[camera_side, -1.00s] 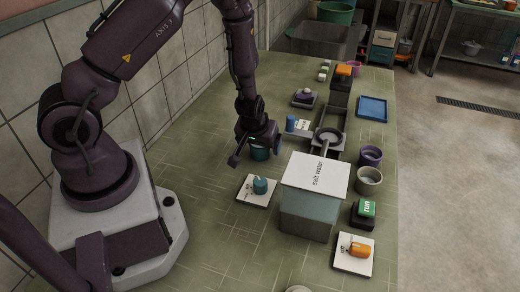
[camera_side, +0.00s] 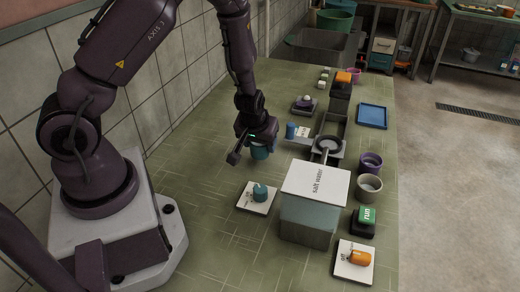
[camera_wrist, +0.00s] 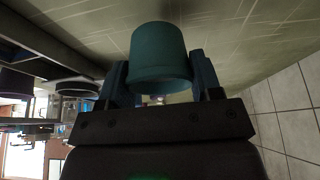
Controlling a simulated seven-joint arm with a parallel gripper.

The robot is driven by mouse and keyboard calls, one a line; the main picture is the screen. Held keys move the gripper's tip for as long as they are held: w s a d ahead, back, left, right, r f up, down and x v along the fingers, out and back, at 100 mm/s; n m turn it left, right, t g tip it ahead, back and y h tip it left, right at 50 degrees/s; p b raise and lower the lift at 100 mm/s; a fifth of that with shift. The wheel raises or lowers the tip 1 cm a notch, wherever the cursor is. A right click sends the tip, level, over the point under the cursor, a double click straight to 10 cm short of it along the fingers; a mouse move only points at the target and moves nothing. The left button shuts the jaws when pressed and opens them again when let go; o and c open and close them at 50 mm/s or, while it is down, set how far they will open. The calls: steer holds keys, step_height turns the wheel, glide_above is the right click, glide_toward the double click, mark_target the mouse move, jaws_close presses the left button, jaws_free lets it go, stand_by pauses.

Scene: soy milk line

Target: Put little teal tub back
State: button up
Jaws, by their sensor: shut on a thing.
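The little teal tub (camera_wrist: 160,55) is between the two blue fingers of my gripper (camera_wrist: 160,80) in the wrist view. My gripper is shut on it. In the side view the tub (camera_side: 262,153) shows partly under my gripper (camera_side: 257,147), behind and to the left of the salt water tank. The tub looks slightly tilted there. Part of it is hidden by the gripper, and I cannot tell from the side view whether it touches the table.
The salt water tank (camera_side: 308,218) stands near, to the right. A white plate with a teal knob (camera_side: 260,192) lies in front. The table's left front is clear.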

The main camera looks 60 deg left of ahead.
step_height(320, 180, up, 7)
steer(key=w+d+r+m+t+h, duration=0.1)
steer(key=w+d+r+m+h, duration=0.1)
steer(key=w+d+m, duration=0.45)
steer(key=w+d+r+m+h, duration=0.15)
steer(key=w+d, duration=0.25)
steer(key=w, duration=0.6)
steer(key=shift+m, duration=0.5)
steer(key=w+f, duration=0.3)
steer(key=w, duration=0.1)
steer(key=w+f, duration=0.3)
steer(key=w, duration=0.2)
steer(key=w+f, duration=0.3)
steer(key=w, duration=0.1)
steer(key=shift+w+a+f, duration=0.2)
steer(key=shift+f, duration=0.2)
steer(key=shift+w+d+f, duration=0.1)
steer(key=shift+f, duration=1.65)
steer(key=o, duration=1)
